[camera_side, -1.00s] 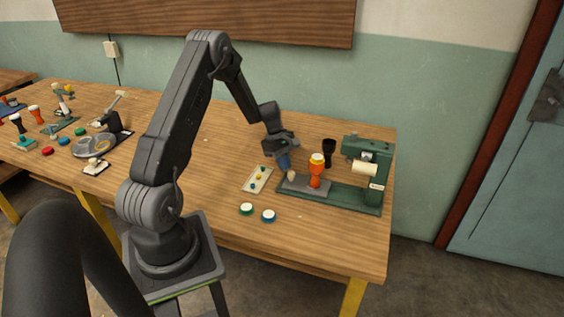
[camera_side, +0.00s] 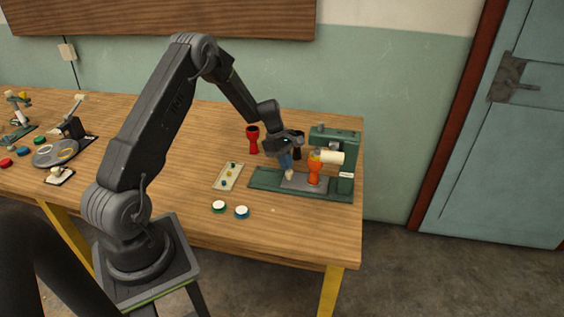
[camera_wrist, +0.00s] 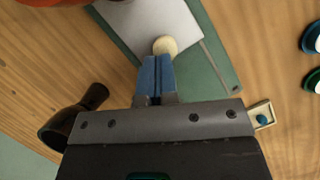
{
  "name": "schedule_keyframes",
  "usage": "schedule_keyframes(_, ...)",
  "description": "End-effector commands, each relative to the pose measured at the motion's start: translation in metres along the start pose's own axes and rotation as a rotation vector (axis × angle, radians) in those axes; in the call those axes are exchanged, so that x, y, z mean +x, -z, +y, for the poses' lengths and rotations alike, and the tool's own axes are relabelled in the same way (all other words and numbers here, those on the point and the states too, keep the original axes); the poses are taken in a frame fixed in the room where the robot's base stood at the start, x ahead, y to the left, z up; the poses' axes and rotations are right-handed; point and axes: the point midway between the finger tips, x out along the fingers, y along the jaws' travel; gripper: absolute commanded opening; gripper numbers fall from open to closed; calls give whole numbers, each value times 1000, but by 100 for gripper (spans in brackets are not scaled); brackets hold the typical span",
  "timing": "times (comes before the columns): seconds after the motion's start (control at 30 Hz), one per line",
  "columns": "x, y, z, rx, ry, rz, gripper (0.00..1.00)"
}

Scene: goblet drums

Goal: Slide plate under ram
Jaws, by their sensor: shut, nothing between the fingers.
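The grey plate (camera_side: 301,182) lies on the green base (camera_side: 263,181) of the press, with bare base to its left. An orange goblet drum with a yellow top (camera_side: 314,172) stands upright on it. The ram (camera_side: 331,157), a cream horizontal cylinder on the green press frame (camera_side: 343,140), overlaps the drum's top right in the side view; I cannot tell if it is directly over it. My gripper (camera_side: 287,166) is shut and empty at the plate's cream knob (camera_side: 289,175). In the wrist view the blue fingertips (camera_wrist: 158,62) are right against the knob (camera_wrist: 165,45), not around it.
A red goblet (camera_side: 252,140) and a black goblet (camera_side: 298,145) stand behind the press. Green (camera_side: 219,207) and blue (camera_side: 242,212) discs lie in front. The table's right edge is close to the press.

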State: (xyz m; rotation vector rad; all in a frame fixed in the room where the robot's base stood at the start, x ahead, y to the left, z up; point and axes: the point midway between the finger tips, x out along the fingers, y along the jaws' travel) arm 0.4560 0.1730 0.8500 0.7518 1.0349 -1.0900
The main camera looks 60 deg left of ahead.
Motion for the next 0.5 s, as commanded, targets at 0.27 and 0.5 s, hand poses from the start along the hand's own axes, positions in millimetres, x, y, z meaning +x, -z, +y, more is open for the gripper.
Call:
schedule_keyframes(0.27,-3,14,-1,-2,2,2,0)
schedule_keyframes(0.5,-39,38,1,1,-5,3,0)
